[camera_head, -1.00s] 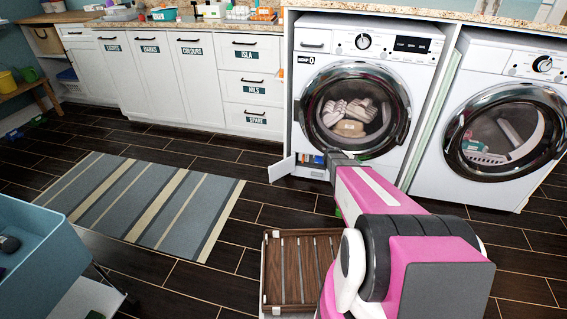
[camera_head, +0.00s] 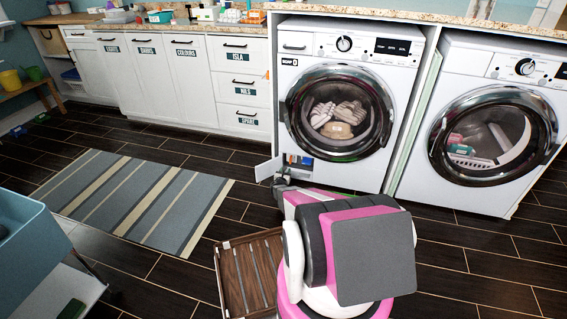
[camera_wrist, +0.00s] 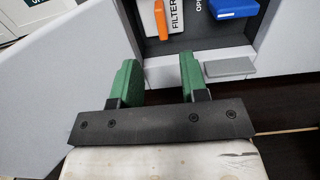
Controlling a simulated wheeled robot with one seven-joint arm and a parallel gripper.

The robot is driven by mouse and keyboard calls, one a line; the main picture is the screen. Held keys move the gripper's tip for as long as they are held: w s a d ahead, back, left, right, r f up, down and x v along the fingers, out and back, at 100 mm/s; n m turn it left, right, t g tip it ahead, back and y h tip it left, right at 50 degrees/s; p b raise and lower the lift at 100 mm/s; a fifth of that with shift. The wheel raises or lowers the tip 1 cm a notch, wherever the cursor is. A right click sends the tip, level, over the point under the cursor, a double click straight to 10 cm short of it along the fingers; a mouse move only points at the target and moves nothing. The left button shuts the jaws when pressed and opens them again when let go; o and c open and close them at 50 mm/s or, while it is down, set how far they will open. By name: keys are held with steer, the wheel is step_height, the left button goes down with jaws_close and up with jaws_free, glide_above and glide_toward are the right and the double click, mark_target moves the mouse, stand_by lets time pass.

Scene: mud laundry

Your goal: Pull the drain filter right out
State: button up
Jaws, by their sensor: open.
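The low service compartment (camera_head: 300,160) of the left washing machine stands open, its white flap (camera_head: 267,169) swung out to the left. In the wrist view, an orange tab (camera_wrist: 160,19) stands beside a white label reading FILTER (camera_wrist: 175,17). A blue handle (camera_wrist: 233,8) is to its right, by a partly cut-off label. I cannot tell for certain which part is the drain filter itself; the top of the compartment is out of frame. My gripper (camera_wrist: 158,72) is open and empty, its green fingers apart, below the orange tab and not touching it. My arm hides the gripper's fingers in the head view.
The grey ledge (camera_wrist: 229,67) juts out under the compartment opening. A slatted wooden tray (camera_head: 232,279) lies on the floor beside my arm. A striped rug (camera_head: 135,198) lies left, and a blue tub (camera_head: 38,250) is at the left edge. A second machine (camera_head: 490,130) stands right.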

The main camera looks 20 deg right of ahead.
steer(key=x, duration=1)
steer(key=shift+w+d, duration=0.25)
steer(key=shift+c, duration=0.3)
jaws_close()
